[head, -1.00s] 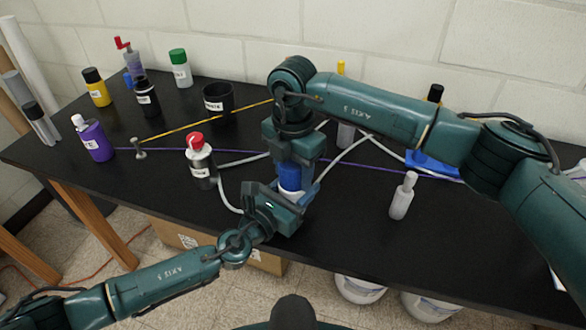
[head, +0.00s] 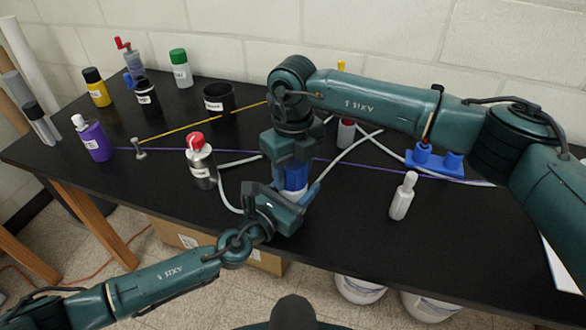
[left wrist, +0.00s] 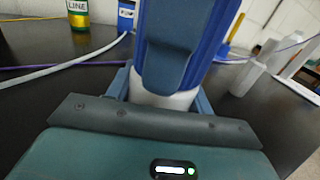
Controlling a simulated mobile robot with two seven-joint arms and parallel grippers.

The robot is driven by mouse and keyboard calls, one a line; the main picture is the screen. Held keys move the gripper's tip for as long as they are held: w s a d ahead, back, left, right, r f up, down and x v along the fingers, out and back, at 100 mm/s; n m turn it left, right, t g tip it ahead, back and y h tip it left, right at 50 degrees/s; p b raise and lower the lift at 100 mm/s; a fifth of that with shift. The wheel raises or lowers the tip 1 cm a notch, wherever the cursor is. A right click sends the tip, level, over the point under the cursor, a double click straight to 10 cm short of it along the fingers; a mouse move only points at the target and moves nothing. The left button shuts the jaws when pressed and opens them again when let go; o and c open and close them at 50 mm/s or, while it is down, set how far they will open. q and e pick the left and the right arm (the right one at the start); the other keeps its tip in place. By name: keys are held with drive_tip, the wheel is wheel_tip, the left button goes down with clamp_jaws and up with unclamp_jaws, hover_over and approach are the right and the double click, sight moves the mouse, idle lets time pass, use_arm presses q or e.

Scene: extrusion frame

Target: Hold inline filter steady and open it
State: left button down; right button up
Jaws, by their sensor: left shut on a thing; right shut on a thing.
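The inline filter stands upright near the table's front edge, with a blue upper part (head: 293,177) and a white lower body that shows in the left wrist view (left wrist: 163,100). My left gripper (head: 297,196) is shut around the white body from the front. My right gripper (head: 289,166) comes down from above and is shut on the blue upper part, hiding much of it. In the left wrist view a right gripper finger covers the front of the blue part.
A red-capped bottle (head: 201,162) stands left of the filter, and a white bottle (head: 403,197) stands right. A blue holder (head: 435,161) sits further right. Pale tubing (head: 343,158) and a purple cord (head: 385,170) run across the table. A black cup (head: 218,104) is behind.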

drive_tip(key=n, duration=0.6)
drive_tip(key=shift+n, duration=0.4)
drive_tip(key=n, duration=0.4)
drive_tip(key=shift+r, duration=0.1)
drive_tip(key=n, duration=0.9)
drive_tip(key=shift+r, duration=0.15)
drive_tip(key=shift+r, duration=0.95)
drive_tip(key=shift+r, duration=0.1)
